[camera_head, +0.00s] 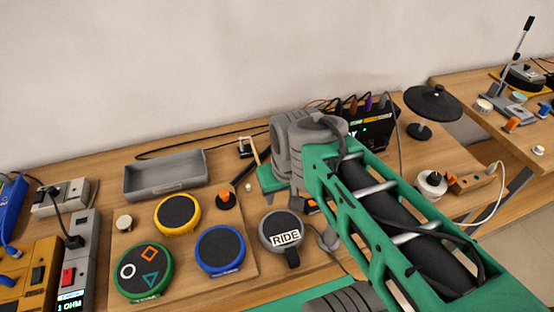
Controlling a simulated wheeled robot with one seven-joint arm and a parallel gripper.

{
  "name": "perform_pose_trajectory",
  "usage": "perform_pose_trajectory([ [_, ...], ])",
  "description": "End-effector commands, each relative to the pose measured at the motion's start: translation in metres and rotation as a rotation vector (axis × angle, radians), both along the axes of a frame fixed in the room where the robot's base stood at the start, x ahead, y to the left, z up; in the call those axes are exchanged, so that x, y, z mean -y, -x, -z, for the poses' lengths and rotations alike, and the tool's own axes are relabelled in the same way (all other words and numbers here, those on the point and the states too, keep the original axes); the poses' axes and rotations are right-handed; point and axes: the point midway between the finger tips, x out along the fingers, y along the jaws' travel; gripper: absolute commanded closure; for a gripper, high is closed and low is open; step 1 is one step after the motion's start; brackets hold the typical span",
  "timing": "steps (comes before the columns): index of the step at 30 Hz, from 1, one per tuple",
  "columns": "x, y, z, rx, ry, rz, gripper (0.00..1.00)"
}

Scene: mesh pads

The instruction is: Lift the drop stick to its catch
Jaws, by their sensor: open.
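A thin tan wooden stick (255,151) stands tilted beside my grey arm joint, near the middle of the table. It may be the drop stick, but I cannot tell for sure. Its lower end meets a green part (269,179), which may be its base or part of my arm. A small black-and-white fitting (245,147) stands close to its left. I cannot tell whether this is the catch. My green and grey arm reaches in from the lower right and hides what lies behind its joint. I do not see my gripper's fingers.
On the left are a grey tray (165,179), a yellow pad (177,215), a blue pad (220,250), a green pad (143,271) and a RIDE pad (282,232). A black cymbal pad (432,103) stands right. A lever (518,55) stands upright on the farther table.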

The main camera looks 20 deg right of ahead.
Motion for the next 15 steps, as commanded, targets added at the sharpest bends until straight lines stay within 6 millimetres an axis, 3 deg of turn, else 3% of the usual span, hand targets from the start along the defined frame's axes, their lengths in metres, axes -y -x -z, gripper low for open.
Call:
perform_pose_trajectory([
  [4, 0.001, -0.057, -0.011, -0.099, 0.014, -0.040, 0.57],
  [9, 0.004, -0.123, 0.004, -0.208, 0.025, -0.086, 0.57],
  [12, 0.005, -0.145, 0.017, -0.246, 0.026, -0.105, 0.57],
  [15, 0.005, -0.154, 0.024, -0.263, 0.028, -0.115, 0.57],
])
